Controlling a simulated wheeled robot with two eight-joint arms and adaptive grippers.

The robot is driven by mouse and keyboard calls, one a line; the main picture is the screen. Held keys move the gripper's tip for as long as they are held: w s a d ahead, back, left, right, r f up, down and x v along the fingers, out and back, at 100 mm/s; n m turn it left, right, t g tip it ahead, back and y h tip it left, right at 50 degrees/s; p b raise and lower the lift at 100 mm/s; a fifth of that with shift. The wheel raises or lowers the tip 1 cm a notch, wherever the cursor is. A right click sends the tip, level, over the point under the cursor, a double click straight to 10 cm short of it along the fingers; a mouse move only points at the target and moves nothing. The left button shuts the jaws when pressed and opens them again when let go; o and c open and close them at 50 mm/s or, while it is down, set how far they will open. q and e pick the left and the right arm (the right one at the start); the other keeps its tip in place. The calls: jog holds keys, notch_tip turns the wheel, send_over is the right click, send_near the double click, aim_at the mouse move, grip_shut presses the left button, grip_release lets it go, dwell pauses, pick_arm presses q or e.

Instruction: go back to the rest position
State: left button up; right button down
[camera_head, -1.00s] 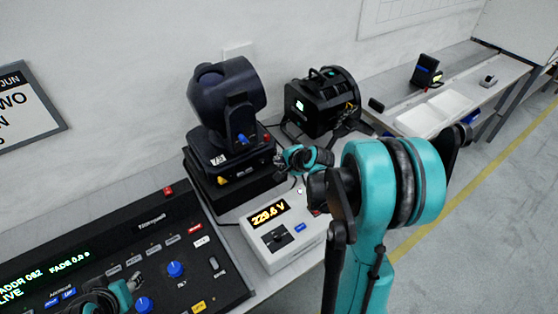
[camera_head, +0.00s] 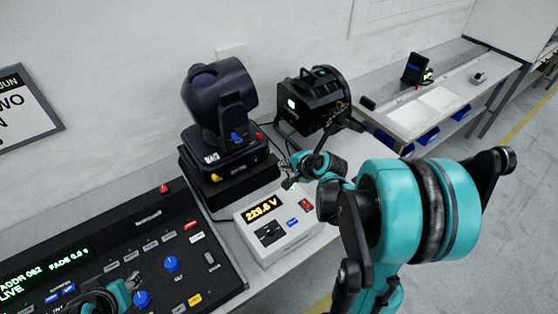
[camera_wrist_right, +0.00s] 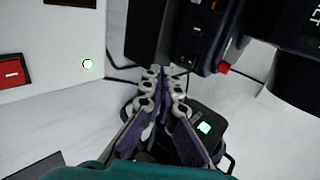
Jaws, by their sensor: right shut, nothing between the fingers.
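My right gripper (camera_head: 286,174) is over the table, just above and behind the white power meter box (camera_head: 302,236), right of the dark moving-head light (camera_head: 222,102). In the right wrist view its fingers (camera_wrist_right: 165,76) are together with nothing between them. In that view the meter box's white side and red switch (camera_wrist_right: 14,72) are at the left, and the moving-head's dark base (camera_wrist_right: 190,32) is beyond the fingertips.
The black lighting console (camera_head: 120,250) fills the lower left. A black par can (camera_head: 313,98) with a lit display stands behind my right gripper. A bench (camera_head: 385,110) with white trays lies at the back right. Open floor is at the right.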

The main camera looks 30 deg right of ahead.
jog(key=v, duration=0.1)
jog(key=p+v, duration=0.1)
jog(key=v, duration=0.3)
jog(key=shift+s+d+f, duration=0.1)
jog(key=shift+s+f, duration=0.2)
jog(key=shift+s, duration=0.1)
jog(key=s+a+r+n+g, duration=0.1)
jog(key=s+a+r+n, duration=0.1)
jog(key=s+a+n, duration=0.4)
jog(key=s+a+r+n+g, duration=0.1)
jog(key=s+a+r+n, duration=0.2)
jog(key=s+a+n, duration=0.4)
jog(key=a+n, duration=0.3)
jog(key=n, duration=0.1)
jog(key=shift+h, duration=0.4)
jog(key=shift+s+a, duration=0.1)
jog(key=shift+s, duration=0.05)
